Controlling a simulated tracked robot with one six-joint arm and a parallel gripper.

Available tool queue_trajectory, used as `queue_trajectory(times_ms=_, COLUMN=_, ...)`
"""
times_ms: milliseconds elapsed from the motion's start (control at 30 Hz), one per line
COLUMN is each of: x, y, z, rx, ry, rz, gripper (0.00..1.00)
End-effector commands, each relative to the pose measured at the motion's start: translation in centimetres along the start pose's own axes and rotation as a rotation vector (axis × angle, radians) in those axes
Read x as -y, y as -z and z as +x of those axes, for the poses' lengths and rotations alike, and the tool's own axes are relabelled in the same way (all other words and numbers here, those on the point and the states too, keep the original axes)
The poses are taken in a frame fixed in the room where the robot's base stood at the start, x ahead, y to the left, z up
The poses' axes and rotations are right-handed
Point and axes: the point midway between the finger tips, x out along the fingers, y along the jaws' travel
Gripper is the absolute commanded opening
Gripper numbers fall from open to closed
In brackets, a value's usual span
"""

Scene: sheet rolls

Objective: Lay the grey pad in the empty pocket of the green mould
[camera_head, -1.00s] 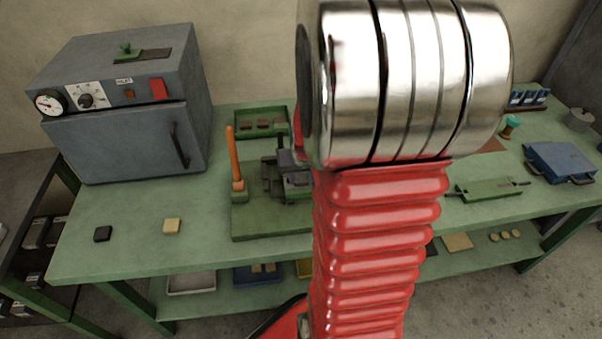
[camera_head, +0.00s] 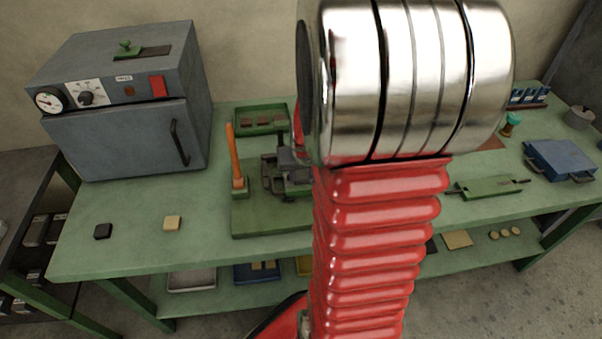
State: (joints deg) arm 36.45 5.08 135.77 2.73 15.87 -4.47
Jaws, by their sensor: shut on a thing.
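My red ribbed arm with its silver joint fills the middle of the head view and hides what lies behind it. I cannot make out my gripper or anything in it. I see no piece that is clearly the grey pad. A green tray-like piece (camera_head: 260,121) with brownish squares in it lies at the back of the bench, left of my arm. A flat green block (camera_head: 488,187) with a bar at each end lies right of my arm. I cannot tell which of these is the green mould, and no empty pocket can be made out.
A green-based machine (camera_head: 253,222) with an orange lever (camera_head: 234,160) stands left of my arm, partly hidden. A grey oven (camera_head: 120,105) stands at the back left.

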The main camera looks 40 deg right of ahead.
Motion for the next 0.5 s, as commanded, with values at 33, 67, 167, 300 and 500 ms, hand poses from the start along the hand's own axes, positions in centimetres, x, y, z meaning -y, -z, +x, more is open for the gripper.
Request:
queue_trajectory(times_ms=33, x=0.02, y=-1.25, z=0.52, rx=0.029, ry=0.001, rz=0.0, gripper=0.11)
queue_trajectory(times_ms=67, x=0.02, y=-1.26, z=0.52, rx=0.03, ry=0.001, rz=0.0, gripper=0.11)
queue_trajectory(times_ms=167, x=0.03, y=-1.29, z=0.52, rx=0.031, ry=0.001, rz=0.0, gripper=0.11)
queue_trajectory(times_ms=300, x=0.05, y=-1.32, z=0.52, rx=0.032, ry=0.001, rz=0.0, gripper=0.39)
queue_trajectory(times_ms=500, x=0.07, y=-1.29, z=0.35, rx=0.031, ry=0.002, rz=0.0, gripper=0.5)
